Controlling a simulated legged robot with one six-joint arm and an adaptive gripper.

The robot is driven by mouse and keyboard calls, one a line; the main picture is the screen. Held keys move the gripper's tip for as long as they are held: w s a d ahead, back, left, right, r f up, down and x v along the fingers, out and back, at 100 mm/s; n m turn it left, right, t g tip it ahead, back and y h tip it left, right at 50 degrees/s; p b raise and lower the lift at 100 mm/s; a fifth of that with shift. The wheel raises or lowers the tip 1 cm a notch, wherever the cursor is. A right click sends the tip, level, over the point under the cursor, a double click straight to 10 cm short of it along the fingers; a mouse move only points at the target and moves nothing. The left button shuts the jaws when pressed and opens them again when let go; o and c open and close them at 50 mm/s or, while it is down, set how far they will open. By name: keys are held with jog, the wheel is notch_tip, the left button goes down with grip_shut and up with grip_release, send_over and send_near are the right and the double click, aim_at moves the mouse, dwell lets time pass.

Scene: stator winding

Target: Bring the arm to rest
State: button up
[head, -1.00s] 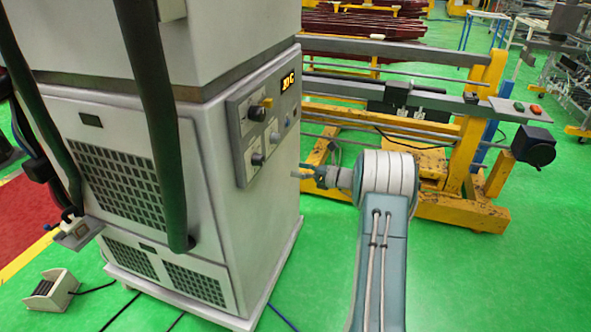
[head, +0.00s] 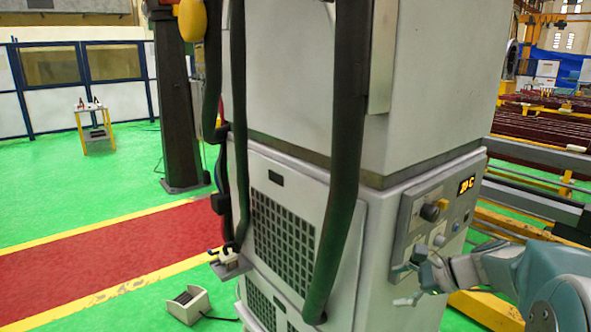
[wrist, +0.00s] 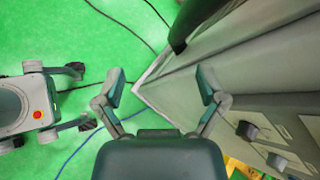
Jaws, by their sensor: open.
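My arm (head: 500,270) reaches in from the lower right of the head view. My gripper (head: 411,277) is at its left end, in front of the grey cabinet's (head: 380,215) right side, near the control panel (head: 432,222). Its fingers are spread and nothing is between them. In the wrist view my gripper (wrist: 160,86) is open and empty, with the green floor and the cabinet's lower edge beyond it. I cannot tell the exact gap between gripper and cabinet.
Dark hoses (head: 345,150) hang down the cabinet front. A small foot pedal (head: 188,304) is on the floor at lower left. The panel's knobs (wrist: 247,130) show close by my gripper. A yellow frame (head: 488,306) is behind my arm. Floor at left is open.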

jog(key=s+a+n+h, duration=0.2)
jog(key=s+n+h, duration=0.1)
jog(key=s+n, duration=0.3)
jog(key=s+a+r+n+h, duration=0.1)
jog(key=s+a+n+h, duration=0.1)
jog(key=s+n, duration=0.4)
jog(key=s+a+r+n+h, duration=0.1)
jog(key=s+n+h, duration=0.3)
jog(key=s, duration=0.9)
jog(key=shift+s+a+n+h, duration=0.15)
jog(key=shift+a+n+h, duration=0.25)
jog(key=shift+a+n, duration=0.5)
